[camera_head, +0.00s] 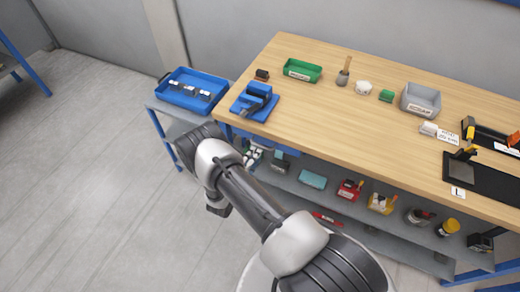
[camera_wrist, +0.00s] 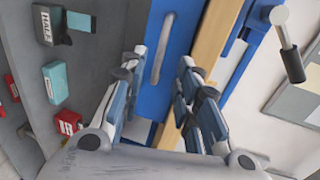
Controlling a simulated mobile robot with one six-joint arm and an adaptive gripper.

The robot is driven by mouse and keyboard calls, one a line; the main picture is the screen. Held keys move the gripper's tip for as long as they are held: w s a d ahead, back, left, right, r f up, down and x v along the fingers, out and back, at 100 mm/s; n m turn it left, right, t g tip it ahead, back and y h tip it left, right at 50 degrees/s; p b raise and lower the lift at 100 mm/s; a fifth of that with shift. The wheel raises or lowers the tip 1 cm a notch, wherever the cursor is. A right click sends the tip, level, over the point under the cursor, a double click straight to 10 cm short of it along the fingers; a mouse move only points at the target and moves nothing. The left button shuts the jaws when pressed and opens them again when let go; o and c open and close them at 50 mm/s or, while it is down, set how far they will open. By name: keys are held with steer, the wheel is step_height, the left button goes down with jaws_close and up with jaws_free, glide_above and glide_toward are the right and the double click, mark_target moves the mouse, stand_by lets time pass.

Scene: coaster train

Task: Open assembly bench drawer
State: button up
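The assembly bench drawer has a blue front (camera_wrist: 180,28), seen in the wrist view just beside the wooden edge of the bench top. A grey bar handle (camera_wrist: 163,48) is fixed on that front. My gripper (camera_wrist: 160,64) is open, with one finger on each side of the handle in the picture. The handle shows in the gap near the fingertips, and I see no clear contact. In the head view the drawer is mostly hidden by my arm under the bench's left end, and I cannot tell its position there.
The wooden bench top (camera_head: 350,118) holds a blue fixture (camera_head: 256,103), a green bin (camera_head: 299,70) and a grey bin (camera_head: 421,100). A side stand with a blue tray (camera_head: 174,92) is at the left. The lower shelf (camera_head: 330,190) carries several small boxes. The floor at left is clear.

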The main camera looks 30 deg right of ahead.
steer(key=x, duration=0.6)
steer(key=shift+b, duration=0.4)
steer(key=shift+d, duration=0.1)
steer(key=shift+c, duration=0.2)
jaws_close()
